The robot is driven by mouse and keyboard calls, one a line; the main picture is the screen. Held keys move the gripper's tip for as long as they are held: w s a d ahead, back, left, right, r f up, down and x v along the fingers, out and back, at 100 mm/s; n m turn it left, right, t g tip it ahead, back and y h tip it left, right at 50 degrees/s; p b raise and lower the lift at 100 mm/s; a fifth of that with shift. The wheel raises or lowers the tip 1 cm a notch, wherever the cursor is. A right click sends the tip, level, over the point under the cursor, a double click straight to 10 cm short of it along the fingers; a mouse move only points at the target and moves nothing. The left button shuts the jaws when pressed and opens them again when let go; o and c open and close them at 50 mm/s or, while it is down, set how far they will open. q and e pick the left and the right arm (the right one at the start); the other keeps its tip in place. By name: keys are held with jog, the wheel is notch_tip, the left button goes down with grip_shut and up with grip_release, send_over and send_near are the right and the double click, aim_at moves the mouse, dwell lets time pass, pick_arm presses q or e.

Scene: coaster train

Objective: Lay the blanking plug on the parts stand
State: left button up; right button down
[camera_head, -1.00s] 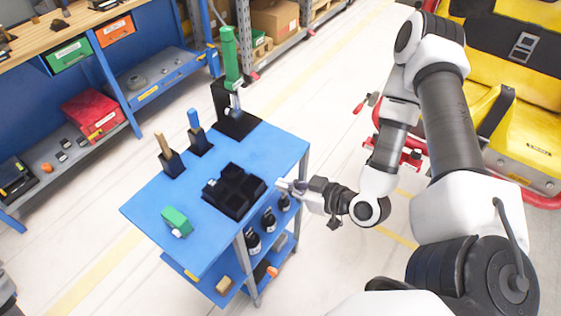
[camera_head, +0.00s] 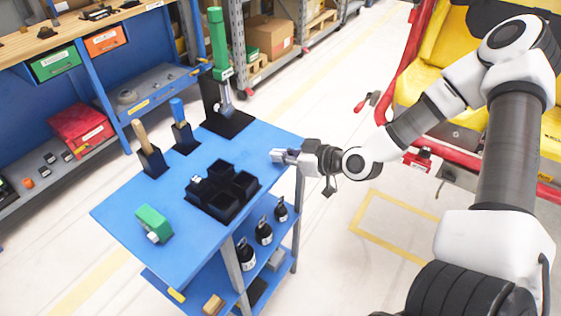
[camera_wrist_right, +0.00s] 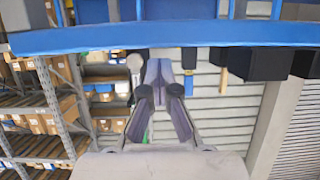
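I cannot single out the blanking plug for sure; a small pale piece (camera_head: 197,180) sits in the far left pocket of a black four-pocket tray (camera_head: 226,210). The tray rests on the blue top of a cart (camera_head: 120,212), perhaps the parts stand. My right gripper (camera_head: 278,156) is at the cart's right edge, right of the tray and apart from it. In the right wrist view its fingers (camera_wrist_right: 159,65) come together at the tips, with nothing visible between them. My left gripper is out of view.
On the cart stand a green block (camera_head: 154,223), two handled tools in black holders (camera_head: 186,136), and a tall green-handled tool (camera_head: 217,45) on a black base. Black bottles (camera_head: 263,231) stand on the shelf below. A red rail and yellow seats (camera_head: 420,75) are at right.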

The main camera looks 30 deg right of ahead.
jog(key=shift+w+f, duration=0.1)
jog(key=shift+f, duration=0.15)
jog(key=shift+f+b, duration=0.45)
jog(key=shift+f, duration=0.15)
jog(key=c, duration=1)
grip_release()
jog(key=shift+s+a, duration=0.1)
jog(key=shift+s, duration=0.1)
jog(key=shift+o, duration=0.2)
jog(key=shift+f, duration=0.1)
